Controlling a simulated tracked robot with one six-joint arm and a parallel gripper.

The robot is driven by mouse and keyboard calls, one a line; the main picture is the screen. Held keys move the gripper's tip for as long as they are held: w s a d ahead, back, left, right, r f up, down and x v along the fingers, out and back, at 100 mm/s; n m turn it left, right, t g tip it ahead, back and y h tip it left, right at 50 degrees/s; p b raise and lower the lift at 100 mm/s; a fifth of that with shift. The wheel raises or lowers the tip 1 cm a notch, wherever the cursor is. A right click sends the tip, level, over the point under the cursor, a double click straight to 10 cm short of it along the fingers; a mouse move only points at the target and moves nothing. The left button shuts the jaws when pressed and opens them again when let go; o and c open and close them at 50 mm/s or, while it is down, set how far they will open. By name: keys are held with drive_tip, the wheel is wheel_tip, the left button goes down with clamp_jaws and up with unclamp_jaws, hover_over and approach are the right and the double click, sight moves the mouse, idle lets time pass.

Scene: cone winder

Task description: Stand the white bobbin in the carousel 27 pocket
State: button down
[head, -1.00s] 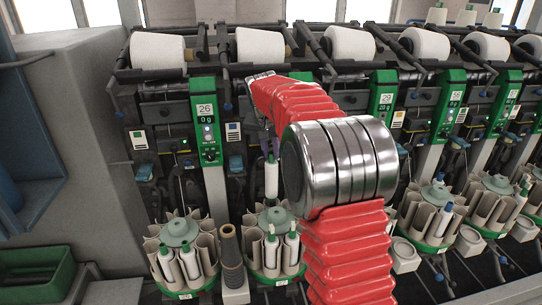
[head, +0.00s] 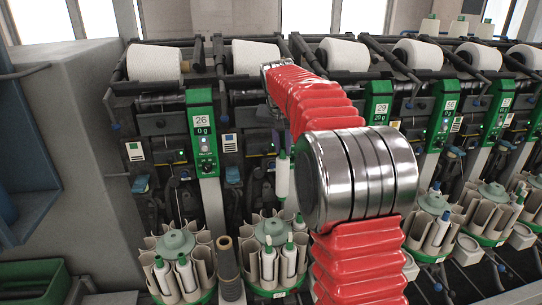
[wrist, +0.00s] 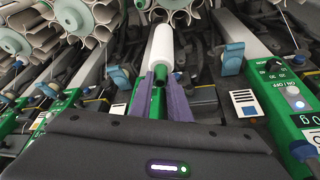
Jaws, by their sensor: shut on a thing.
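The white bobbin (head: 282,178), a slim white tube with a green end, hangs upright in the head view. It is above the carousel (head: 262,288) right of the unit marked 26, apart from it. I take this as carousel 27, but its number is hidden. In the wrist view the bobbin (wrist: 162,46) points away from my gripper (wrist: 161,80), whose two purple fingers are shut on its green end. In the head view my arm hides most of the gripper. That carousel has a green hub, beige pockets and white bobbins standing in some of them.
A dark tapered tube (head: 228,262) stands between this carousel and the left carousel (head: 185,290). A green control panel marked 26 (head: 203,133) rises left of the held bobbin. White yarn cones (head: 155,62) line the top. A green bin (head: 35,283) is at lower left.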

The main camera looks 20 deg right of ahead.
sight(287, 174)
drive_tip(key=shift+s+d+r, duration=0.55)
drive_tip(key=shift+d+r, duration=0.15)
drive_tip(key=shift+r, duration=0.2)
drive_tip(key=shift+f, duration=0.15)
drive_tip(key=shift+f, duration=1.9)
drive_tip(key=shift+f, duration=2.25)
drive_tip(key=shift+f, duration=2.3)
